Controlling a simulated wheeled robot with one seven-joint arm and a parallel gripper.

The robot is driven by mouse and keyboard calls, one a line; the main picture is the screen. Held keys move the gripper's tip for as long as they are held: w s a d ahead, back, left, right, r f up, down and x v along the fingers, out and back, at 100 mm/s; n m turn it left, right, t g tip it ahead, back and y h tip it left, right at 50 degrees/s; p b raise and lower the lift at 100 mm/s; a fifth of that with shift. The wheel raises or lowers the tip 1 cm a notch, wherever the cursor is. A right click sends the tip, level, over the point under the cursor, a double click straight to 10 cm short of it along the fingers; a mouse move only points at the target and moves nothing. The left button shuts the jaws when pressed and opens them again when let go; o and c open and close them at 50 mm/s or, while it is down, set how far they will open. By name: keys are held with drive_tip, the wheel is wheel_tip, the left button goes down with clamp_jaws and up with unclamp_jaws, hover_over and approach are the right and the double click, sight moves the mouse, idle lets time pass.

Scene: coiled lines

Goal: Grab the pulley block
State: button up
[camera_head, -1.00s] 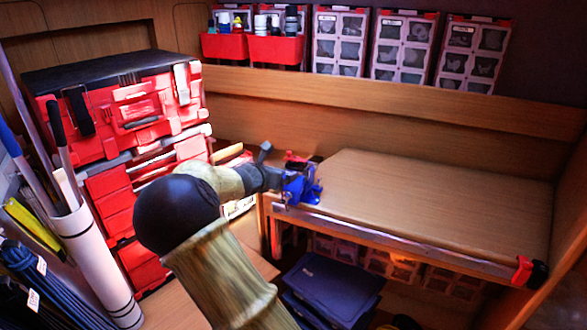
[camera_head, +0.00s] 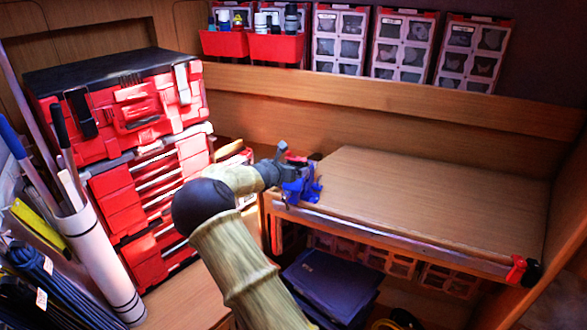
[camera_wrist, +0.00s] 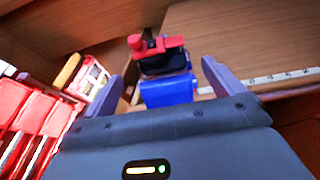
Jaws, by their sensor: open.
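No pulley block can be made out for certain. A blue vise-like thing with red and black parts (camera_head: 302,190) sits at the near left corner of the wooden bench. It also shows in the wrist view as a blue block (camera_wrist: 168,92) below a black body with a red bar (camera_wrist: 155,46). My gripper (camera_head: 283,166) is right beside it in the head view, small and partly hidden by my own arm. In the wrist view my gripper (camera_wrist: 167,66) is open, its two fingers left and right of the blue block. Contact cannot be told.
The wooden bench top (camera_head: 430,205) is bare, with a red and black clamp (camera_head: 522,270) at its right end. Red toolboxes (camera_head: 135,115) stand at the left, beside a white tube (camera_head: 97,255) of rods. A dark blue case (camera_head: 330,285) lies under the bench.

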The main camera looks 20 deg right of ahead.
sight(293, 162)
drive_tip(key=p+x, duration=0.3)
drive_tip(key=x, duration=0.1)
drive_tip(key=shift+w+d+f, duration=0.1)
drive_tip(key=shift+w+d, duration=0.15)
drive_tip(key=shift+w+d+f, duration=0.1)
drive_tip(key=shift+w+f, duration=0.05)
drive_tip(key=shift+f, duration=0.05)
drive_tip(key=shift+r, duration=0.1)
drive_tip(key=c, duration=1.3)
wheel_tip(293, 162, up, 10)
drive_tip(key=shift+p, duration=0.4)
